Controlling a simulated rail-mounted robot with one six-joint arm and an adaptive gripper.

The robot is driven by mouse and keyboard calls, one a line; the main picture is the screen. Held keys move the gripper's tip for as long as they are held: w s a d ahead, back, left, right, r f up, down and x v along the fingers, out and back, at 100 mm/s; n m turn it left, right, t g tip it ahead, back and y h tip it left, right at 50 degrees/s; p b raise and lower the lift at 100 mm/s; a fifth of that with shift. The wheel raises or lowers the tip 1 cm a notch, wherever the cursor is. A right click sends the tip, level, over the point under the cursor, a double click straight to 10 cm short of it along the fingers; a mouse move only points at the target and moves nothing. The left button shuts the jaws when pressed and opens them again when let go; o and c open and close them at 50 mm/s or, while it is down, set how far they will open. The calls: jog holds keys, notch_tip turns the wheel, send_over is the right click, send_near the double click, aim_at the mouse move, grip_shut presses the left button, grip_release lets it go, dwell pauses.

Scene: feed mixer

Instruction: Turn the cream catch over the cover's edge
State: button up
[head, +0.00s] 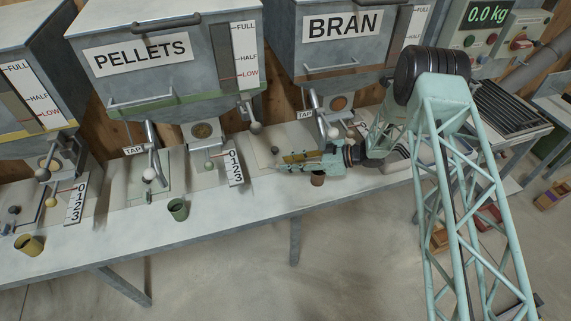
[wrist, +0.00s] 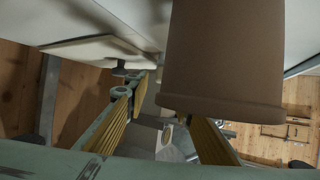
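I cannot pick out the cream catch or the cover's edge for certain in either view. My gripper (head: 290,158) is over the bench in front of the BRAN bin, beside a pale board (head: 262,152) with a dark knob. In the wrist view my gripper (wrist: 163,105) shows its two yellow-padded fingers apart, with nothing seen held between them. A brown cup (wrist: 222,55) fills the upper right there and hides part of the right finger.
The BRAN bin (head: 340,40) and PELLETS bin (head: 165,60) stand behind the bench (head: 110,226). Levers with pale ball knobs (head: 149,174) stick out below them. A green cup (head: 178,209) and yellow cup (head: 29,244) stand near the front edge. A control panel (head: 490,30) is at upper right.

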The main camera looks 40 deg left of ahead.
jog(key=shift+s+a+f, duration=0.25)
jog(key=shift+a+f, duration=0.05)
jog(key=shift+a, duration=0.3)
jog(key=shift+c, duration=0.7)
grip_shut()
